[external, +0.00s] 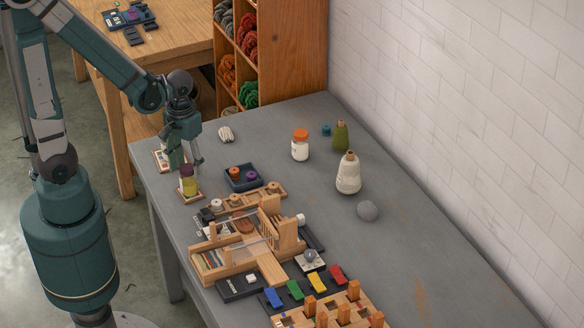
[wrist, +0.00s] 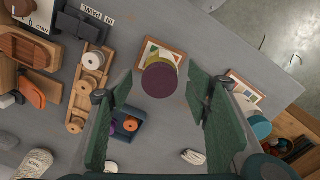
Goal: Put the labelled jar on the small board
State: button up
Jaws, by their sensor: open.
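A yellow-green jar with a dark purple lid (external: 188,184) stands upright on a small wood-edged board (external: 179,196) near the table's left edge. In the wrist view, the jar's lid (wrist: 159,80) covers part of the board (wrist: 176,55), which has a coloured pattern. My gripper (external: 187,164) points down just above the jar. In the wrist view, its fingers (wrist: 161,88) are spread either side of the lid with gaps. A white jar with an orange lid (external: 300,147) stands apart, farther right. I cannot make out a label on either jar.
A second patterned board (external: 160,160) lies behind my gripper. A dark blue tray (external: 243,181) with spools sits close on the right. A wooden loom (external: 250,245) and coloured blocks fill the front. Two cone bottles (external: 348,175) (external: 341,136) stand right; the table's middle is partly clear.

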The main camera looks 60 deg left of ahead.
jog(key=shift+r+p, duration=0.7)
jog(key=shift+r, duration=2.2)
jog(key=shift+w+r+t, duration=0.1)
jog(key=shift+r+t, duration=0.2)
jog(key=shift+r, duration=0.35)
notch_tip(320, 180, up, 15)
jog(key=m+t, duration=0.5)
jog(key=t, duration=0.1)
jog(key=shift+s+a+t, duration=0.25)
jog(key=shift+a+t, duration=0.05)
jog(key=shift+a, duration=0.15)
